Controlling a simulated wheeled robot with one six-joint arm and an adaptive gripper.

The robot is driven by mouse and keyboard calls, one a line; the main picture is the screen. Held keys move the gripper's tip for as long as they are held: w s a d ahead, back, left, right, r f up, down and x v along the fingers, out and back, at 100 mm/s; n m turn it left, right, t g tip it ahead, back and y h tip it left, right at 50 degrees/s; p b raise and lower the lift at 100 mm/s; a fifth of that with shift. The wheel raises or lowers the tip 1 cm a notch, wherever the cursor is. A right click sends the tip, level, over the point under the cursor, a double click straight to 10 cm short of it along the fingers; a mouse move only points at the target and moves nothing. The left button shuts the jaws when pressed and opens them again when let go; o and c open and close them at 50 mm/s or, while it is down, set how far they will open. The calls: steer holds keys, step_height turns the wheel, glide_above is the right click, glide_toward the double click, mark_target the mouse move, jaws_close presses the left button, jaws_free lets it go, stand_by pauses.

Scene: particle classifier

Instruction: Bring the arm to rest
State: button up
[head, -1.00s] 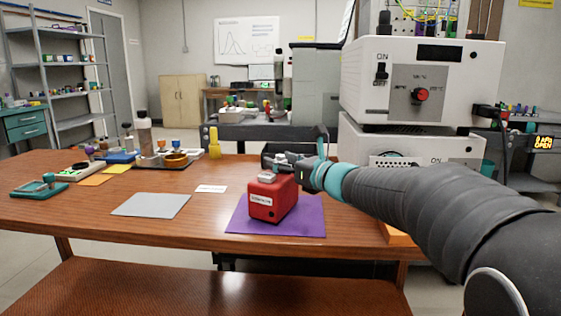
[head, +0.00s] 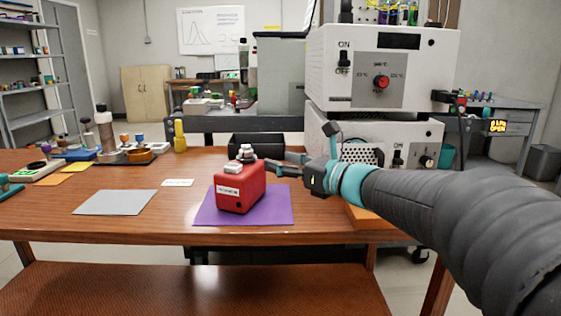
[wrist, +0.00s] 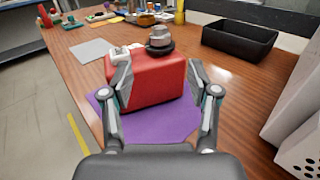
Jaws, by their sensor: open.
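My gripper (head: 286,164) is at the right of the red box-shaped device (head: 241,188) in the head view. Its two fingers are spread and nothing is held between them. In the wrist view my gripper (wrist: 161,92) has a finger on each side of the red device (wrist: 150,80), which stands beyond the fingers. The device has a white label on its front and metal and white knobs on top. It stands upright on a purple mat (head: 275,216). Whether a finger touches it cannot be told.
A black tray (wrist: 240,38) lies behind the device. White stacked machines (head: 380,75) stand at the right, close to my arm. A grey mat (head: 115,202) lies bare at the left. Several small tools and containers, with a yellow bottle (head: 180,137), stand at the back left.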

steer(key=s+a+f+n+g, duration=0.1)
steer(key=s+n, duration=0.1)
steer(key=s+f+n+g, duration=0.1)
steer(key=s, duration=0.1)
steer(key=s+a+f+n+g, duration=0.1)
steer(key=s+n, duration=0.1)
steer(key=shift+s+a+f+n+h, duration=0.2)
steer(key=shift+s+a+n+h, duration=0.1)
steer(key=shift+s+h, duration=0.1)
steer(key=s+d+f+n+g+h+p, duration=0.1)
steer(key=s+d+f+n+g+h, duration=0.1)
steer(key=s+f+n+h, duration=0.35)
steer(key=s+d+f+n+g+h+p, duration=0.1)
steer(key=s+d+f+n+g+h, duration=0.15)
steer(key=s+f+n, duration=0.65)
steer(key=s+d+n+h, duration=0.4)
steer(key=s+d+n, duration=0.2)
steer(key=s+d, duration=0.2)
steer(key=shift+d+f+n, duration=0.35)
steer(key=shift+d, duration=0.15)
steer(key=shift+s+t, duration=0.1)
steer(key=shift+t, duration=0.15)
steer(key=shift+c, duration=0.2)
